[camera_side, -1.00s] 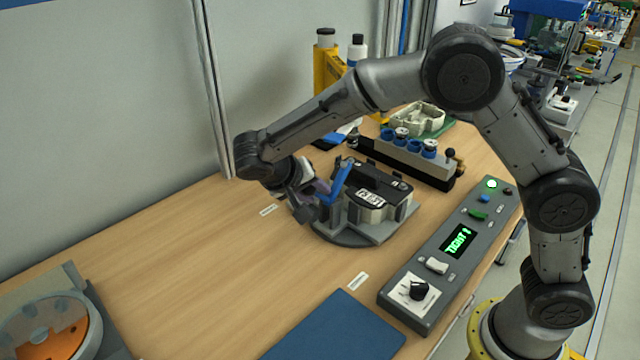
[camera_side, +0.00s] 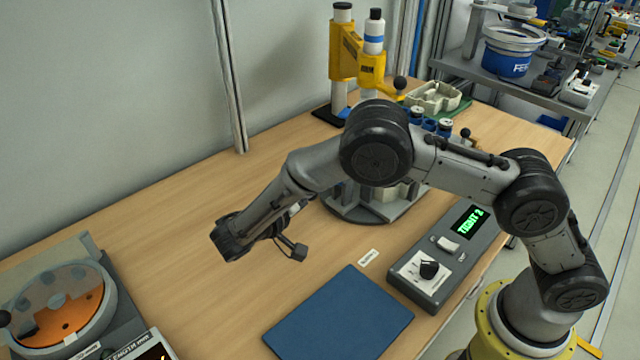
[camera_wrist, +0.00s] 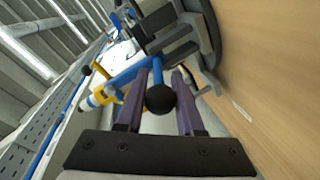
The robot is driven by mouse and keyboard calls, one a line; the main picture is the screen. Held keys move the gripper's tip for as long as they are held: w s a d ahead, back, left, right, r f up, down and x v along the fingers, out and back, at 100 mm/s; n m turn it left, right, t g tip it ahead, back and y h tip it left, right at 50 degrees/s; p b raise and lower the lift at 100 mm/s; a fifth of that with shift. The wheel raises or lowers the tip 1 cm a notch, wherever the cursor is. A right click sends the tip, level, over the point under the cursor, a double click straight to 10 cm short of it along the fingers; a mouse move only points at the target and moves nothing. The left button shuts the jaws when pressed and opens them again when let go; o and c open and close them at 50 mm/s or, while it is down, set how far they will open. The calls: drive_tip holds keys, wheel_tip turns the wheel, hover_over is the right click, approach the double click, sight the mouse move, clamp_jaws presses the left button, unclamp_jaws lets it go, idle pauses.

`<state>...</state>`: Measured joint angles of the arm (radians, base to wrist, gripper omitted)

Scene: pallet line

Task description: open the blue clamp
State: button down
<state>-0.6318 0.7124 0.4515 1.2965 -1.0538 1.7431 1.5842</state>
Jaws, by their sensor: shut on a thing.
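The blue clamp (camera_wrist: 157,70) shows in the wrist view as a blue lever with a black ball knob (camera_wrist: 160,99) at its near end. My gripper (camera_wrist: 157,76) has its two purple fingers on either side of the lever and knob, shut on them. In the side view my gripper (camera_side: 300,206) is low over the table, left of the grey clamp fixture (camera_side: 362,212). My arm hides the blue lever and most of the fixture there.
A control panel (camera_side: 405,268) with a dial and a green display (camera_side: 469,221) reading "TIGHT 2" stands right of the blue mat (camera_side: 340,312). A disc machine (camera_side: 58,305) is at lower left, a yellow stand (camera_side: 343,60) at the back.

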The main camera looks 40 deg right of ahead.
drive_tip(key=shift+f, duration=0.15)
drive_tip(key=c, duration=0.5)
unclamp_jaws()
drive_tip(key=shift+c, duration=0.2)
drive_tip(key=shift+a, duration=0.1)
drive_tip(key=v, duration=1.3)
drive_tip(key=shift+a, duration=0.3)
